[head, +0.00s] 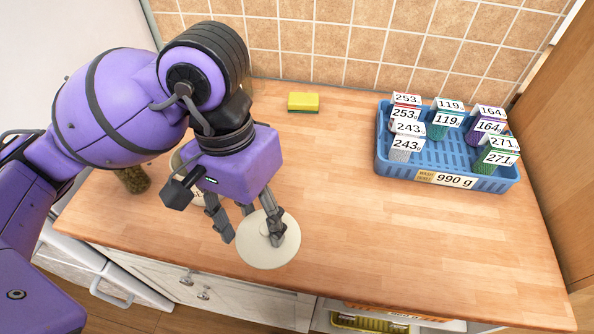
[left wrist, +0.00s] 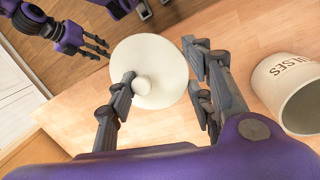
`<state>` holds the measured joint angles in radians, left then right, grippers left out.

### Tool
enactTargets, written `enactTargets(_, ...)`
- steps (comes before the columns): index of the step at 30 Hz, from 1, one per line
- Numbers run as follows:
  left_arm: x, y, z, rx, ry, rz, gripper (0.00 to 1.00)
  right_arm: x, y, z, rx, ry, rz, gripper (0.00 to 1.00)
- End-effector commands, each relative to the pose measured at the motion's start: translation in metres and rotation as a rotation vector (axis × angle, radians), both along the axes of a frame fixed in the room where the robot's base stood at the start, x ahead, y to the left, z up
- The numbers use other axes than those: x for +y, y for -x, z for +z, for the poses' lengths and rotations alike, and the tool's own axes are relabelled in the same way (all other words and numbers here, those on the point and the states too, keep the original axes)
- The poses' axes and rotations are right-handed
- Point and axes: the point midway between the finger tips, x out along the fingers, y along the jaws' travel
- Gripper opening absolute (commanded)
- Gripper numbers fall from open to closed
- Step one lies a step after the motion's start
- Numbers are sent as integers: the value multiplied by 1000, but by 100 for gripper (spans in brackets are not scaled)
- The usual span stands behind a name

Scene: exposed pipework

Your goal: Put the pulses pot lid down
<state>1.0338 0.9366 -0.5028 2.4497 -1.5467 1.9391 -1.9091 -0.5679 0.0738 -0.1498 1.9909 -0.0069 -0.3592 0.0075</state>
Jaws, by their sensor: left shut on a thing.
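The pulses pot lid (head: 258,250) is a round cream disc with a knob, over the front of the wooden counter. It also shows in the left wrist view (left wrist: 160,58). My left gripper (head: 250,232) is shut on the lid, with one finger against the knob. I cannot tell whether the lid touches the counter. The cream pulses pot (left wrist: 268,82) stands open on the counter, to the right in the left wrist view. In the head view it is mostly hidden behind my left gripper. My right gripper (left wrist: 102,47) is empty, fingers apart, at the upper left of the left wrist view.
A blue basket (head: 390,166) with several labelled small packs stands at the back right. A yellow sponge (head: 303,102) lies by the tiled wall. A dark jar (head: 133,180) stands at the left. The middle and front right of the counter (head: 400,245) are clear.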

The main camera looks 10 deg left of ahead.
Motion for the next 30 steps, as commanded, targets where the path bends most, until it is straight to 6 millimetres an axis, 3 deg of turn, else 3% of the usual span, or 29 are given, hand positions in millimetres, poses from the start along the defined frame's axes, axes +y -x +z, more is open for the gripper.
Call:
enactTargets(8,14,-34,-34,-5,0,5,21,4,-8,11,-19,-8,1,40)
enactTargets(17,22,-52,-59,-5,-1,5,21,2,7,2,14,-4,2,40)
enactTargets(22,22,-51,-83,-5,0,2,21,1,10,1,19,-2,4,40)
enactTargets(30,22,-52,-88,-9,0,1,21,3,4,4,7,-5,7,40)
